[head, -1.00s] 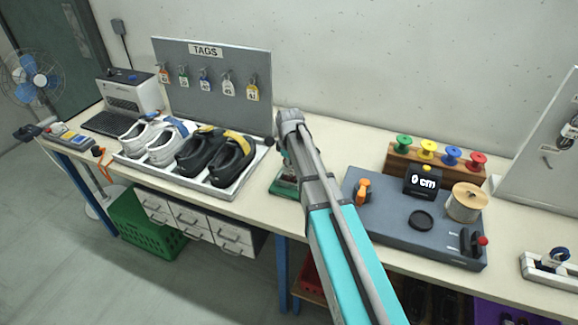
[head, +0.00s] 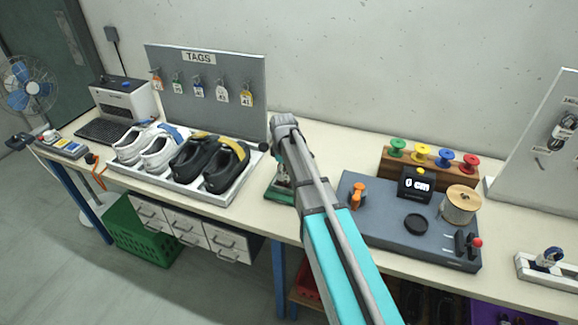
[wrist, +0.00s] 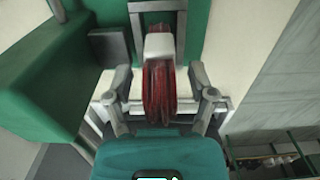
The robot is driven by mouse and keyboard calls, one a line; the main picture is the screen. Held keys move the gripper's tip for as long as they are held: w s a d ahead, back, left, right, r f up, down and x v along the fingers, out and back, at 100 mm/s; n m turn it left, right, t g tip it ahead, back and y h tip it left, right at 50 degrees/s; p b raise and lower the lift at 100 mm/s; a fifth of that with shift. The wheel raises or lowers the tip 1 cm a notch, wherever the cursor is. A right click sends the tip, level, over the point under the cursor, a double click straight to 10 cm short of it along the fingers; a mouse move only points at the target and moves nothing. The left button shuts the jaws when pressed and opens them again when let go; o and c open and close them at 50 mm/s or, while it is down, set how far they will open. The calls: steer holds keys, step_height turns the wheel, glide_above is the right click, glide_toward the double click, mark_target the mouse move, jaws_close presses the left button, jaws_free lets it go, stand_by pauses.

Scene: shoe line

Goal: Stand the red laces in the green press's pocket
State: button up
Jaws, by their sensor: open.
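The red laces (wrist: 158,95) are a looped bundle with a white band (wrist: 159,46) in the wrist view. Their upper end is at a grey metal bracket on the green press (wrist: 201,30), and they look seated in its pocket, though how deep is hidden. My gripper (wrist: 163,100) is open, with one finger on each side of the laces and gaps between. In the head view the green press (head: 280,194) is mostly hidden behind my arm. My gripper and the laces are hidden there.
A shoe tray (head: 228,196) with white and black shoes stands left of the press, before the grey tags board (head: 222,70). A dark measuring board (head: 385,232) with a spool (head: 460,204) is on the right. A spool rack (head: 400,166) stands behind it.

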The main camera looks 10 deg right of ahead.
steer(key=shift+r+p, duration=4.2)
steer(key=shift+r, duration=0.1)
steer(key=shift+s+d+f+m, duration=0.1)
steer(key=shift+s+m, duration=0.2)
steer(key=shift+m, duration=0.8)
steer(key=m, duration=0.2)
steer(key=s+m, duration=0.1)
steer(key=m, duration=0.1)
steer(key=shift+d+m, duration=0.15)
steer(key=shift+m, duration=0.15)
steer(key=shift+s+d+m, duration=0.2)
steer(key=shift+s+m, duration=0.6)
steer(key=shift+m, duration=2.45)
steer(key=shift+s+d+m, duration=0.25)
steer(key=shift+s+m, duration=0.5)
steer(key=shift+m, duration=2.45)
steer(key=shift+s+d+m, duration=0.2)
steer(key=shift+s+m, duration=0.6)
steer(key=shift+m, duration=2.45)
